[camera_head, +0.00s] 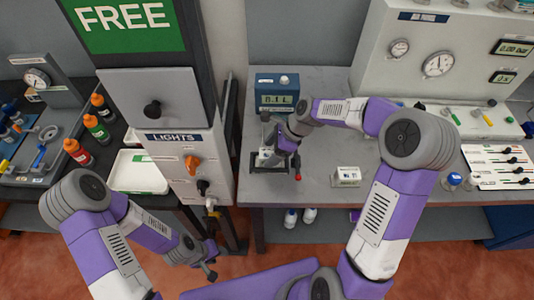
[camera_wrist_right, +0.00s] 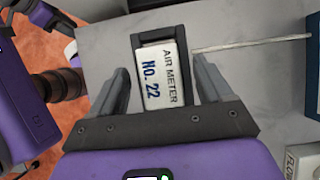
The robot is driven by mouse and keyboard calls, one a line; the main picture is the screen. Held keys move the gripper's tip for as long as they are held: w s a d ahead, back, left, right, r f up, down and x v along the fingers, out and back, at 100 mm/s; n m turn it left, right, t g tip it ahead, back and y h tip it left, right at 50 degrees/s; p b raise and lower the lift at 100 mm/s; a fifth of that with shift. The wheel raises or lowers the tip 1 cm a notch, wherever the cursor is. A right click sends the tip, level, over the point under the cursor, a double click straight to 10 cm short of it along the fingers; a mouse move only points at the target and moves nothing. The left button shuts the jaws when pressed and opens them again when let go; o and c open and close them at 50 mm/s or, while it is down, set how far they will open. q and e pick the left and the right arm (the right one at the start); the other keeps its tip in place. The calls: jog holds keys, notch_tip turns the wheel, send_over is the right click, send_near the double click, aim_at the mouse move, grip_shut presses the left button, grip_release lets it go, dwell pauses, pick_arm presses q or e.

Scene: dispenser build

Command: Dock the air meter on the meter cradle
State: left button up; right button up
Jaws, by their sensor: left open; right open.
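The air meter (camera_wrist_right: 158,92) is a white block lettered "AIR METER No. 22". In the right wrist view it lies inside a dark frame (camera_wrist_right: 181,41) that looks like the meter cradle; whether it is fully seated I cannot tell. In the head view the dark frame (camera_head: 256,169) is on the grey bench, mostly behind my right gripper (camera_head: 279,155). That gripper is open, its fingers on either side of the meter with visible gaps. My left gripper (camera_head: 208,264) is open and empty, low in front of the lights column.
A blue display box (camera_head: 278,83) stands behind the frame. A red-knobbed lever (camera_head: 298,177) is just right of it. A thin pale rod or cable (camera_wrist_right: 250,44) runs beside the frame. The lights column (camera_head: 188,165) borders the bench's left.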

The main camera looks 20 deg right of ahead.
pick_arm(q)
jog(key=shift+r+p, duration=0.65)
jog(key=shift+r, duration=0.15)
pick_arm(e)
jog(key=v, duration=0.9)
